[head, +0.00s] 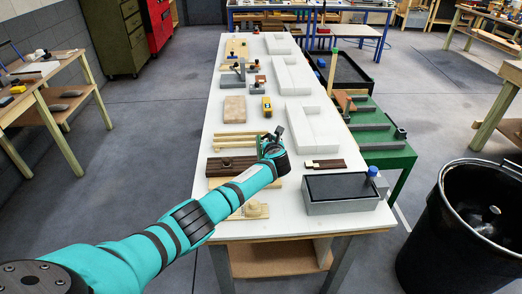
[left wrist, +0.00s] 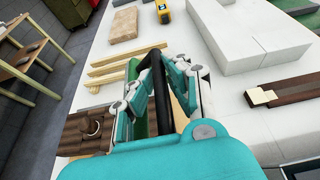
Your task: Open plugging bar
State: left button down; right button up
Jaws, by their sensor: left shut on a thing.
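My left gripper (head: 270,143) is over the white table, near its right-middle part. In the left wrist view the left gripper (left wrist: 160,75) is shut on a dark bar (left wrist: 161,95), which stands between its two teal-and-grey fingers. A green piece (left wrist: 134,72) shows beside the bar, partly hidden by the left finger. I take the dark bar to be the plugging bar, but its ends are hidden and I cannot tell whether it is open. My right gripper is not in view.
On the white table, pale wooden strips (head: 236,142) and a brown block (head: 232,166) lie left of the gripper. White blocks (head: 310,124) stand beyond it. A grey box with a dark top (head: 340,188) is at the near right, and a black bin (head: 460,240) stands on the floor.

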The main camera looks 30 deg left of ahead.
pick_arm(q)
jog(key=w+d+f+m+y+b, duration=0.1)
jog(key=w+d+m+y+b, duration=0.1)
jog(key=d+b, duration=0.4)
jog(key=shift+w+d+m+g, duration=0.15)
jog(key=shift+w+m+g, duration=0.25)
jog(key=shift+w+m, duration=0.5)
jog(key=shift+f, duration=0.1)
jog(key=c, duration=1.6)
grip_release()
jog(key=v, duration=1.2)
